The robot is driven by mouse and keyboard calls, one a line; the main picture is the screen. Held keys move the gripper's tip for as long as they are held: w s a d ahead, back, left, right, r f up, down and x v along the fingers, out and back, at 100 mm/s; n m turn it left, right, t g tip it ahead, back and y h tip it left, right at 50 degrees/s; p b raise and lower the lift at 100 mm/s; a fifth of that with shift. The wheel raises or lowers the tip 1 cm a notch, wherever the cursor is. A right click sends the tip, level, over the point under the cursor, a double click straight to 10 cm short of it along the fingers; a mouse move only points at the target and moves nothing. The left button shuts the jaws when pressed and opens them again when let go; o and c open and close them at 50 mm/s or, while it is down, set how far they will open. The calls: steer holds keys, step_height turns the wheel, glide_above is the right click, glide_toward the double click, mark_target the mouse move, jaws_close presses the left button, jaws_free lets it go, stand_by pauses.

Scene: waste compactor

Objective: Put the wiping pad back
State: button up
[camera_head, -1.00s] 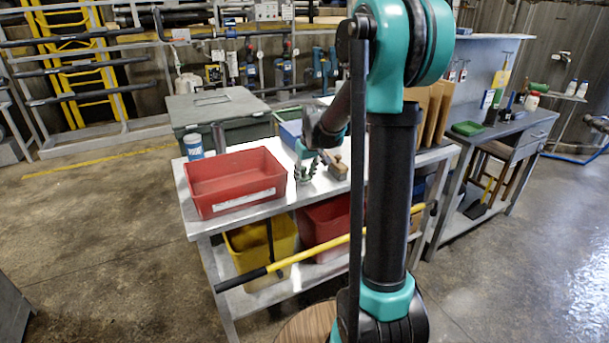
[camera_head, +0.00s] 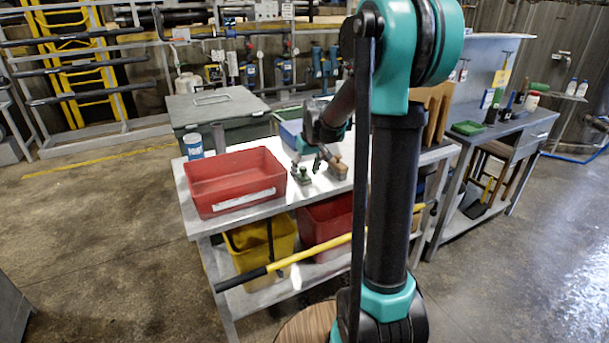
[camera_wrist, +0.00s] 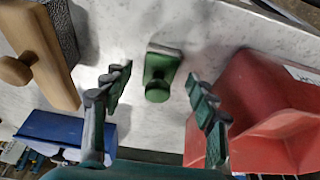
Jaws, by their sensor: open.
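A small green pad with a round green knob (camera_wrist: 158,85) lies on the metal table top. It also shows in the head view (camera_head: 303,178), near the red bin's right side. A wooden block with a round knob and a grey underside (camera_wrist: 38,52) lies to its left in the wrist view, and right of it in the head view (camera_head: 337,169). I cannot tell from looks which is the wiping pad. My gripper (camera_wrist: 157,90) is open and empty. Its fingers stand apart on either side of the green pad in the wrist view. They also show in the head view (camera_head: 308,166).
A red bin (camera_head: 235,182) stands close by on the table, with a blue bin (camera_wrist: 62,128) on the other side. A white-and-blue can (camera_head: 194,146) stands at the table's left. Yellow (camera_head: 245,238) and red bins fill the lower shelf. A yellow-handled tool (camera_head: 310,252) crosses the table's front.

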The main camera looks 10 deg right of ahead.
steer(key=s+v, duration=0.1)
steer(key=v, duration=0.9)
steer(key=s+d+f+m, duration=0.1)
steer(key=s+f, duration=0.7)
steer(key=s, duration=0.4)
steer(key=s+d+f+m+t+h, duration=0.1)
steer(key=s+f+m, duration=0.1)
steer(key=s+f, duration=0.7)
steer(key=s, duration=0.4)
steer(key=shift+s+d+m, duration=0.3)
steer(key=shift+d, duration=0.1)
steer(key=shift+f, duration=0.1)
